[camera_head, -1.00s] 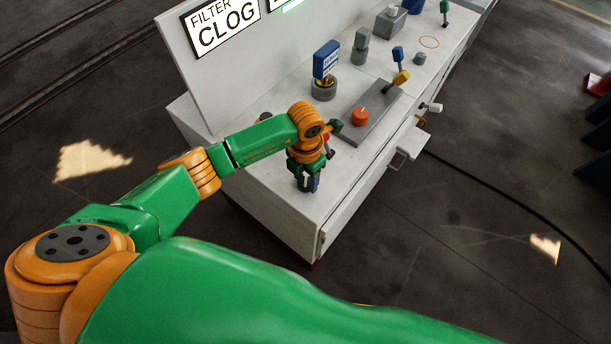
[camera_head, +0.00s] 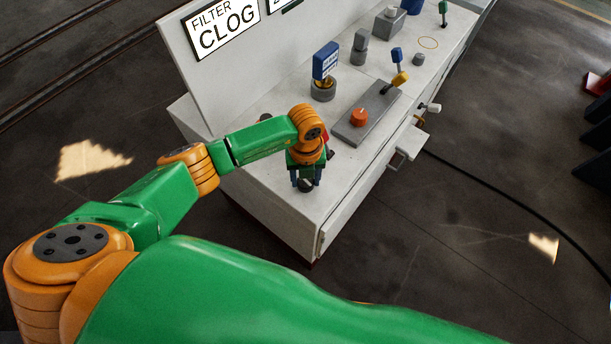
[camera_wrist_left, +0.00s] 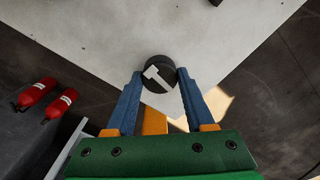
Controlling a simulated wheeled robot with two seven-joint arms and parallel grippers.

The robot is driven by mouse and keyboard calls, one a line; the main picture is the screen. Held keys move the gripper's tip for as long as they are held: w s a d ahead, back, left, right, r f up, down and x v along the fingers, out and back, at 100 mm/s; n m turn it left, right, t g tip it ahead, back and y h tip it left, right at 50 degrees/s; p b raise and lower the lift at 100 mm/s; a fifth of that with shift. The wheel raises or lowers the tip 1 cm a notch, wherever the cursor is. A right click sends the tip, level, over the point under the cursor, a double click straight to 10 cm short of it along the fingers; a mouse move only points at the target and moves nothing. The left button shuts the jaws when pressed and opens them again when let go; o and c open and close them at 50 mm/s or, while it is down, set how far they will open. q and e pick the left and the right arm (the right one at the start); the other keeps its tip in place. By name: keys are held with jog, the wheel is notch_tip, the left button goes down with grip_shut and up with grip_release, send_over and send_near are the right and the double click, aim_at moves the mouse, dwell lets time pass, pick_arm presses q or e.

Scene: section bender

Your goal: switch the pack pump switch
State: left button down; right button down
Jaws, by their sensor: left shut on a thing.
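The switch is a round black knob with a white bar across its top, and it sits on the near end of the white console. In the left wrist view the knob (camera_wrist_left: 165,70) is between the two blue fingertips of my left gripper (camera_wrist_left: 157,76), with the white bar slanted. In the head view the left gripper (camera_head: 306,183) points down at the console's near corner, shut on the dark knob (camera_head: 305,187). No label for the switch is readable. My right gripper is not in view.
A lit FILTER CLOG panel (camera_head: 222,27) stands behind. Red extinguishers (camera_wrist_left: 37,93) show in the wrist view.

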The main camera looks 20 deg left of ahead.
aim_at(305, 181)
pick_arm(q)
jog(key=shift+n, duration=1.1)
jog(key=shift+c, duration=1.3)
grip_release()
notch_tip(305, 181, up, 7)
jog(key=shift+r, duration=0.1)
